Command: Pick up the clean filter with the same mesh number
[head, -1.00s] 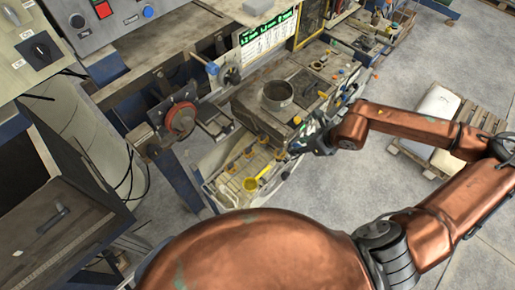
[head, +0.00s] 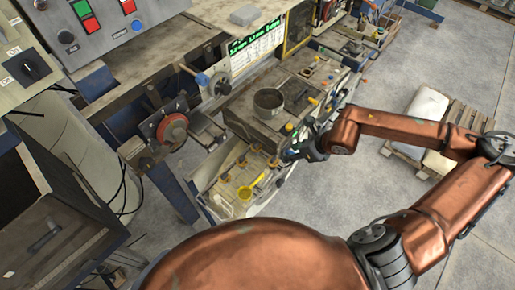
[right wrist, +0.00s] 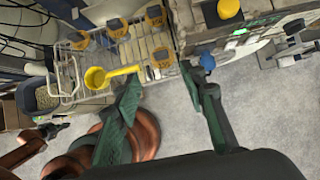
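Several small orange-yellow and dark pieces, perhaps the filters, lie in and around a wire rack; one (right wrist: 117,28) is near the rack's middle and another (right wrist: 162,57) is closest to my right gripper. Their mesh numbers are too small to read. My right gripper (right wrist: 162,76) has its two green-grey fingers spread, with nothing between them. In the head view my right gripper (head: 293,153) is over the right side of the light tray (head: 217,207). A dark gripper (right wrist: 48,130) on a copper arm, seemingly my left, is at the lower left; its fingers are unclear.
A yellow cup with a handle (right wrist: 97,77) sits at the rack's near edge; it also shows in the head view (head: 245,192). A pallet with white sacks (head: 428,118) is at right. Floor in front is clear.

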